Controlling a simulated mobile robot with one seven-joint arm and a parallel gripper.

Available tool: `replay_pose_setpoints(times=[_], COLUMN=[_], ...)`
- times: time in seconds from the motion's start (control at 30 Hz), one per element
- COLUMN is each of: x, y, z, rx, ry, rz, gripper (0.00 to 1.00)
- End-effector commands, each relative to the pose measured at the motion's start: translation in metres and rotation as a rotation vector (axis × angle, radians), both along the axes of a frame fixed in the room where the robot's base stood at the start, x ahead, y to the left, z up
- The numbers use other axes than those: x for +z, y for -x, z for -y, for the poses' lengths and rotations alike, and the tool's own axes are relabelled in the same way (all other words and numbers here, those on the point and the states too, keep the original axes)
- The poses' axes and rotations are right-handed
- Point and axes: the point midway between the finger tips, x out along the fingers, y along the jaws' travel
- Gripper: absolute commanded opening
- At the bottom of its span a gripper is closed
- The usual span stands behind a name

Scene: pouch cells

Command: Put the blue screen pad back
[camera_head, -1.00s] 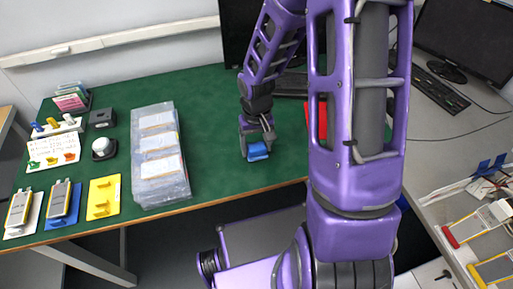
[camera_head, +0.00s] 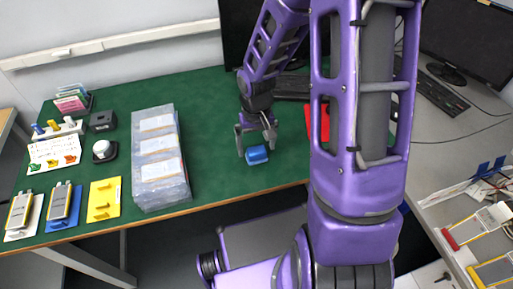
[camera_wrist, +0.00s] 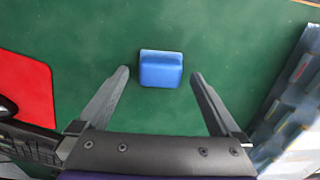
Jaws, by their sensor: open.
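The blue screen pad (camera_head: 257,155) is a small blue block lying on the green table top (camera_head: 215,120). In the wrist view the pad (camera_wrist: 161,69) sits just beyond the fingertips, centred between them. My gripper (camera_head: 256,149) is open and empty above the pad. In the wrist view its two fingers (camera_wrist: 160,75) are spread wide, with green table showing on both sides of the pad. No finger appears to touch it.
Clear plastic boxes (camera_head: 158,170) stand left of the gripper. A red mat (camera_wrist: 22,90) lies on the other side, partly behind my arm. A keyboard (camera_head: 292,88) and monitor are behind. Small holders and pouch cells (camera_head: 60,203) fill the table's left end. Green table around the pad is clear.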

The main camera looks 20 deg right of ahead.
Motion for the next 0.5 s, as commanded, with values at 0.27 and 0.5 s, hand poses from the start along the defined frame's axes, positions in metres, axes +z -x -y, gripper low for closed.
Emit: replay_pose_setpoints(times=[0.27, 0.5], x=[0.065, 0.095], y=[-0.002, 0.0], z=[0.0, 0.0], rx=[-0.001, -0.001], ry=[0.001, 0.0], rz=[0.006, 0.001], gripper=[1.0, 1.0])
